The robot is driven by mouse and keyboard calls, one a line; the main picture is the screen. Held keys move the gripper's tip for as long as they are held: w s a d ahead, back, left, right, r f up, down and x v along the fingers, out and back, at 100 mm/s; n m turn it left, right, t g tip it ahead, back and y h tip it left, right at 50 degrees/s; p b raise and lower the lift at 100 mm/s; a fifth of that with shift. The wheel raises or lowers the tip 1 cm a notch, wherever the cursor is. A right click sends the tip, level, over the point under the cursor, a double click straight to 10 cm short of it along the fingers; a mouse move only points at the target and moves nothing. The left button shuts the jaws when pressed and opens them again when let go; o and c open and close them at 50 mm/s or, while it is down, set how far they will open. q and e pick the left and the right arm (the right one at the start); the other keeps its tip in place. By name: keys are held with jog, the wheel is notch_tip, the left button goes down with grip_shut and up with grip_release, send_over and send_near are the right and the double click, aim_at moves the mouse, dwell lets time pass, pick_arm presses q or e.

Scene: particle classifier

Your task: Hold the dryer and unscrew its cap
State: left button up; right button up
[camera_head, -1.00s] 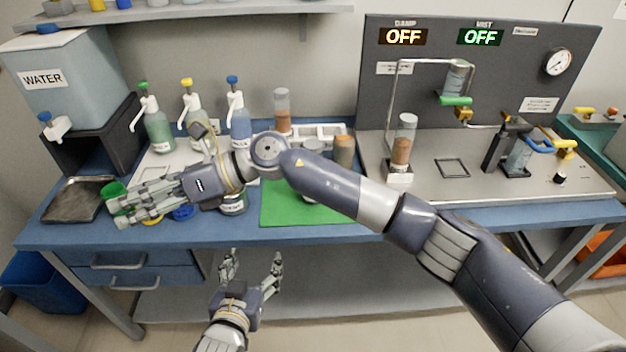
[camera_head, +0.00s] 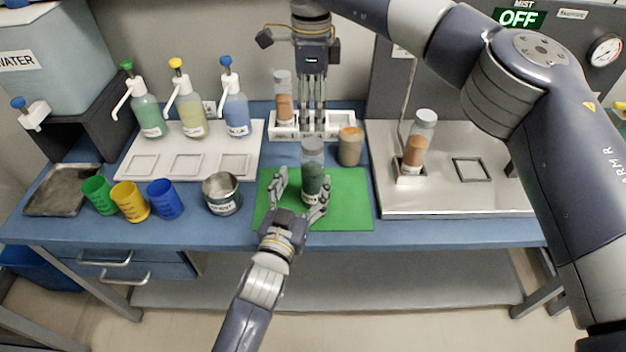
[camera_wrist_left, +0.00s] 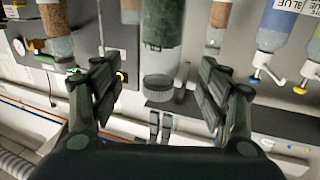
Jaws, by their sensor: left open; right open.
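The dryer (camera_head: 313,185), a clear tube with dark green filling and a grey see-through cap (camera_head: 313,152), stands upright on the green mat (camera_head: 350,208). My left gripper (camera_head: 301,192) is open, its fingers on either side of the dryer's lower part. In the left wrist view the picture is upside down; the dryer (camera_wrist_left: 162,25) and its cap (camera_wrist_left: 158,88) show between the open fingers (camera_wrist_left: 158,82), with gaps on both sides. My right gripper (camera_head: 313,128) is open and points down from above, its fingertips just over or behind the cap; I cannot tell whether they touch it.
A white rack (camera_head: 288,130) with a brown-filled tube (camera_head: 283,100) and a brown jar (camera_head: 349,147) stand behind the dryer. A metal cup (camera_head: 221,195) and coloured cups (camera_head: 130,201) stand to the left. A brown-filled tube (camera_head: 415,152) stands on the steel plate (camera_head: 450,195) at right.

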aim_at(309, 171)
pick_arm(q)
jog(key=x, duration=0.6)
jog(key=shift+w+d+f, duration=0.1)
jog(key=shift+w+f, duration=0.05)
jog(key=shift+w, duration=0.15)
pick_arm(e)
jog(key=shift+w+d+f, duration=0.1)
jog(key=shift+w+f, duration=0.1)
jog(key=shift+w, duration=0.15)
pick_arm(q)
jog(key=shift+w+d, duration=0.15)
jog(key=shift+w, duration=0.3)
pick_arm(e)
jog(key=shift+s+r, duration=0.1)
jog(key=shift+s, duration=0.05)
pick_arm(q)
jog(key=shift+w, duration=0.15)
jog(key=shift+c, duration=0.4)
